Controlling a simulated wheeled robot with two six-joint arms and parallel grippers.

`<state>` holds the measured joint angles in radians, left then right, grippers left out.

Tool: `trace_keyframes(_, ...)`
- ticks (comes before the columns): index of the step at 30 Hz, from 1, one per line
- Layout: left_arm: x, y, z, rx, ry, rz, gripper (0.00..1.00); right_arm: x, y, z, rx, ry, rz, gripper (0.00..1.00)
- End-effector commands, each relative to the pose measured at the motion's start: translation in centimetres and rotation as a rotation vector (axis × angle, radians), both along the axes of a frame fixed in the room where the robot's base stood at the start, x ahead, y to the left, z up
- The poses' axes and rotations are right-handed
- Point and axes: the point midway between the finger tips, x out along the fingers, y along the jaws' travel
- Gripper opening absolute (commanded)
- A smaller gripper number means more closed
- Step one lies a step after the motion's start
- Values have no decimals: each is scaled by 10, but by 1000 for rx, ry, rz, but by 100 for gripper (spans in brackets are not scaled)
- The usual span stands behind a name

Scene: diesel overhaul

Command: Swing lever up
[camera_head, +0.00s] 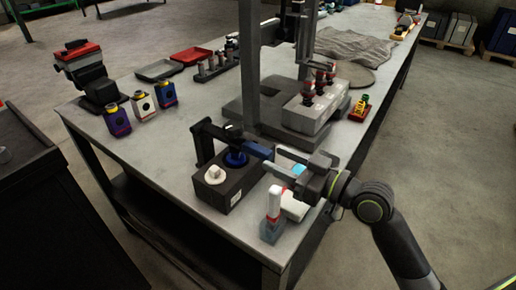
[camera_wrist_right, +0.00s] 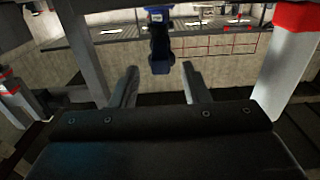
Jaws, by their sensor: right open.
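A black fixture box (camera_head: 230,187) stands near the table's front edge. It has a white knob (camera_head: 214,174) and a blue round part (camera_head: 235,159) on top. A dark lever (camera_head: 222,135) arches over the box and ends in a blue grip (camera_head: 258,149) on its right side. My right gripper (camera_head: 284,166) is open just to the right of the blue grip. In the right wrist view the blue grip (camera_wrist_right: 160,52) appears ahead, in line with the gap between my open fingers (camera_wrist_right: 160,80). Contact cannot be seen. My left gripper is not in view.
A red-and-white upright piece on a grey block (camera_head: 272,229) stands close below my right wrist. A grey block with red-topped parts (camera_head: 315,106) and a dark press column (camera_head: 249,65) stand behind. The front-left table top is clear.

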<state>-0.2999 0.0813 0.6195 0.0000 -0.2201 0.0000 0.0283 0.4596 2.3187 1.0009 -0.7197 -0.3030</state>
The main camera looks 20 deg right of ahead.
Motion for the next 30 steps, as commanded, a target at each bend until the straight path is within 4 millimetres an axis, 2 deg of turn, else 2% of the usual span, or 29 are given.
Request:
trace_keyframes(12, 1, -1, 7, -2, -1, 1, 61, 41, 32, 1, 4, 0, 0, 42)
trace_keyframes(26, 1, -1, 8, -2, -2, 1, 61, 49, 39, 0, 0, 0, 1, 42)
trace_keyframes(30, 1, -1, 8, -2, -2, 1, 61, 49, 39, 0, 0, 0, 1, 26)
